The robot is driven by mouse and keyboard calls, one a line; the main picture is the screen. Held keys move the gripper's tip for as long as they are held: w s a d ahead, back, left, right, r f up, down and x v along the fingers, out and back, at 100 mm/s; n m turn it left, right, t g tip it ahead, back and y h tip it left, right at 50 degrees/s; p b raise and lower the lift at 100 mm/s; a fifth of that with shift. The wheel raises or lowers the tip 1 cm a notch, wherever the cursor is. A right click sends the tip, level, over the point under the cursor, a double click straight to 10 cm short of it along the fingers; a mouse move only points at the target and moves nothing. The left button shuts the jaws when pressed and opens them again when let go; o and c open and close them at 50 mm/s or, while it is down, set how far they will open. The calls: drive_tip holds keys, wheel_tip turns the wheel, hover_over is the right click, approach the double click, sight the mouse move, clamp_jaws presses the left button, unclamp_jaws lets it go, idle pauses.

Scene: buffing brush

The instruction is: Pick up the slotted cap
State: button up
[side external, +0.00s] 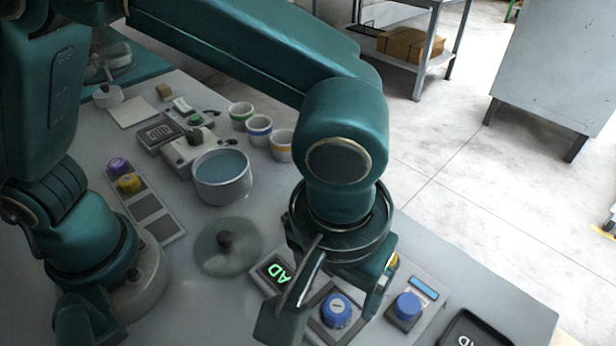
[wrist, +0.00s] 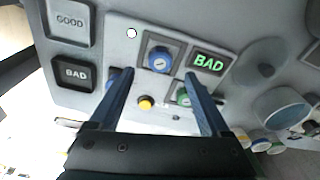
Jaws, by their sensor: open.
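The slotted cap (side external: 337,310) is blue with a ribbed side and a pale slot line on top. It sits in a square dark-framed holder on the grey panel. It also shows in the wrist view (wrist: 160,60), just beyond and between my fingertips. My gripper (side external: 325,318) is open and empty, pointing down with its fingers on either side of the cap in the side view. In the wrist view, the gripper (wrist: 158,75) has a wide gap between its fingers. I cannot tell the exact height of the fingertips above the cap.
A lit green BAD display (side external: 275,272) adjoins the holder. A blue button (side external: 407,306) stands to its right. A yellow button (wrist: 146,103) and a green button (wrist: 183,98) are nearby. GOOD (wrist: 70,20) and BAD (wrist: 75,72) trays, a water-filled pot (side external: 222,178) and a glassy disc (side external: 228,248) stand around.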

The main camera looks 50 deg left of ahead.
sight(338, 307)
drive_tip(key=shift+w+a+f, duration=0.1)
drive_tip(key=shift+w+f, duration=0.05)
drive_tip(key=shift+f, duration=1.05)
drive_tip(key=shift+w+f, duration=0.1)
drive_tip(key=shift+f, duration=1.1)
clamp_jaws()
drive_tip(key=shift+r, duration=0.1)
